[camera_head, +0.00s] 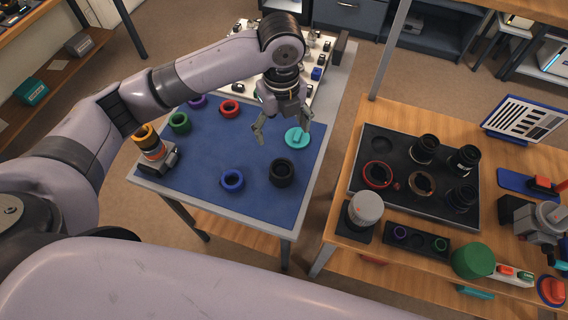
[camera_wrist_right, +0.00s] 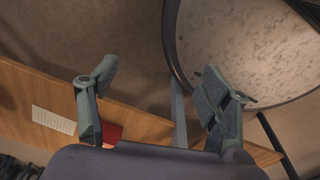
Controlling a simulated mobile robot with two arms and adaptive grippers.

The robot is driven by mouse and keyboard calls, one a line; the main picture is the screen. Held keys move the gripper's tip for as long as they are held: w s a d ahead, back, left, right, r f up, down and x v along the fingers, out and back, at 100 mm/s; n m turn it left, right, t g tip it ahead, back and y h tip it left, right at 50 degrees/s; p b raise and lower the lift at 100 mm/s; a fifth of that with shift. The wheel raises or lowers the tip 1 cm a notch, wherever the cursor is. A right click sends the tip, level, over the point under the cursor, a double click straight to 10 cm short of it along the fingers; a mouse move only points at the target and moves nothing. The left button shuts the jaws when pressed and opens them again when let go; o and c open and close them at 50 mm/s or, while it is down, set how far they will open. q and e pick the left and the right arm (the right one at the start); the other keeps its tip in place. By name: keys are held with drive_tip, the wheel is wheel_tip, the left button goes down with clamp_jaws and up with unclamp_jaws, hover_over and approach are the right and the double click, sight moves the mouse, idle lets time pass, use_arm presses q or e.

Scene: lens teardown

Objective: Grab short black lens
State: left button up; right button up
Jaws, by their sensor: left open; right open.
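A short black lens (camera_head: 282,172) sits on the blue mat (camera_head: 205,150), near its right front part. Several other black lenses, such as one at the back (camera_head: 424,148), stand in the black tray (camera_head: 390,207) on the wooden table. My left gripper (camera_head: 282,132) is open and empty above the mat, behind the short black lens and apart from it. A teal disc (camera_head: 297,138) lies by its right finger. My right gripper (camera_wrist_right: 160,72) is open and empty in the right wrist view, with no lens in sight there.
Blue (camera_head: 232,181), red (camera_head: 229,109) and green (camera_head: 179,122) rings lie on the mat. An orange-topped device (camera_head: 150,145) stands at its left edge. A white tray of small parts (camera_head: 310,75) is behind. The wrist view shows a wooden shelf edge (camera_wrist_right: 40,85) and a round-framed surface (camera_wrist_right: 245,45).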

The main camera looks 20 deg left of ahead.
use_arm(q)
drive_tip(key=p, duration=0.1)
hover_over(281, 167)
wheel_tip(281, 167, down, 5)
wheel_tip(281, 167, down, 6)
drive_tip(key=shift+w+d+r+p, duration=0.1)
drive_tip(key=shift+w+p, duration=0.05)
drive_tip(key=shift+p, duration=0.3)
drive_tip(key=shift+f, duration=0.55)
drive_tip(key=f, duration=0.1)
drive_tip(key=f+p, duration=0.1)
drive_tip(key=f, duration=0.2)
drive_tip(key=shift+s+f+p, duration=0.15)
drive_tip(key=shift+s+p, duration=0.1)
drive_tip(key=shift+p, duration=0.15)
drive_tip(key=shift+f, duration=0.3)
use_arm(e)
drive_tip(key=r, duration=0.3)
drive_tip(key=shift+s+a+r, duration=0.3)
drive_tip(key=shift+s+r, duration=0.1)
use_arm(q)
drive_tip(key=shift+c, duration=0.2)
